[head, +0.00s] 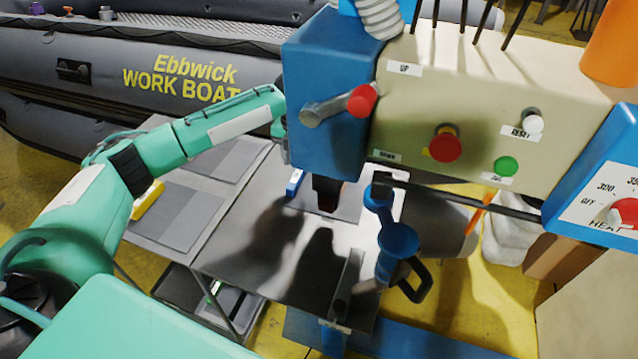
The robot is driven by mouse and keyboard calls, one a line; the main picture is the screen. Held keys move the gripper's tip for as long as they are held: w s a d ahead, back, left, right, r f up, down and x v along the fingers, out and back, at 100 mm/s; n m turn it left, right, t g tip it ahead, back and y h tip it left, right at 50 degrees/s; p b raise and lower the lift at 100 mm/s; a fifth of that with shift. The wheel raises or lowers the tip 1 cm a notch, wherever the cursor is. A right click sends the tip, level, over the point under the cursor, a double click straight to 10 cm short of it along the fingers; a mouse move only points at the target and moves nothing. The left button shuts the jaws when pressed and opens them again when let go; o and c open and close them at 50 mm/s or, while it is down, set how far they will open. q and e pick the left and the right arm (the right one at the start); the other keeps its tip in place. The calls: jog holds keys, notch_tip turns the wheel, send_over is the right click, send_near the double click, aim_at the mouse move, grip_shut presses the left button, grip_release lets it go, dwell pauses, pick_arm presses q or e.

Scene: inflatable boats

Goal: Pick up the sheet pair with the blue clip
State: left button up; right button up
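The blue clip (294,182) shows on the grey metal worktable, just left of the machine's dark central tool. A grey sheet area (347,208) extends right from it under the tool; the machine hides part of it, and I cannot tell its layers apart. My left arm reaches in from the left. Its wrist end and gripper (285,152) are just above the blue clip, mostly hidden behind the machine's blue housing. I cannot see its fingers or whether it touches the clip. My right gripper is not in view.
A beige and blue machine (480,110) with a red button, levers and a heat dial fills the upper right. Other grey sheets (180,222), one with a yellow clip (148,200), lie on the left table. A grey inflatable boat (130,75) stands behind.

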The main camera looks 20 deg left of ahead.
aim_at(296, 176)
pick_arm(q)
jog(key=shift+f, duration=0.3)
jog(key=f, duration=0.1)
jog(key=f+p, duration=0.1)
jog(key=f, duration=0.1)
jog(key=f+p, duration=0.1)
jog(key=f, duration=0.1)
jog(key=shift+a, duration=0.35)
jog(key=shift+f, duration=0.1)
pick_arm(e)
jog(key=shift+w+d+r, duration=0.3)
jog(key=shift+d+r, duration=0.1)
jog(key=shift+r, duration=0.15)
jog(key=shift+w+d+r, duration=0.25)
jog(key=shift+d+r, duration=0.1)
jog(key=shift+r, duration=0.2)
pick_arm(q)
grip_shut()
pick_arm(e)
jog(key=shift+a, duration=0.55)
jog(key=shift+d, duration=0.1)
